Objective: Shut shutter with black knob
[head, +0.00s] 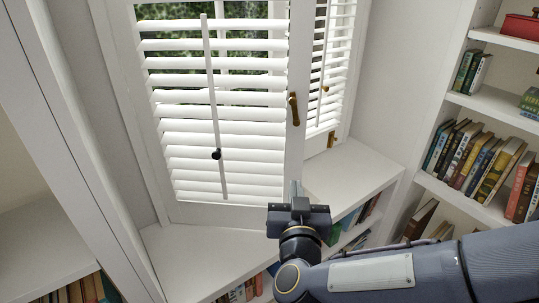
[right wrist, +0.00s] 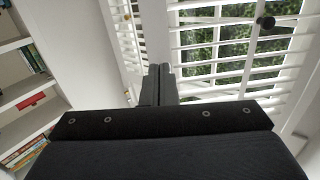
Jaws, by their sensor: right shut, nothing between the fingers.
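The shutter with the black knob (head: 222,128) is the large white louvred panel at centre left of the head view. Its black knob (head: 216,154) sits low on the vertical tilt rod, and it also shows in the right wrist view (right wrist: 266,22). Greenery shows between the upper slats; the lower slats look more closed. A brass handle (head: 293,109) is on its right stile. My right gripper (head: 296,188) is shut and empty, near the panel's lower right corner; contact cannot be told. Its fingers show in the right wrist view (right wrist: 160,72). My left gripper is out of view.
A narrower louvred panel (head: 333,62) with a brass knob (head: 325,88) stands behind, to the right. A white ledge (head: 352,172) runs below the window above books. Bookshelves (head: 490,104) stand at right, and a white upright (head: 75,130) at left.

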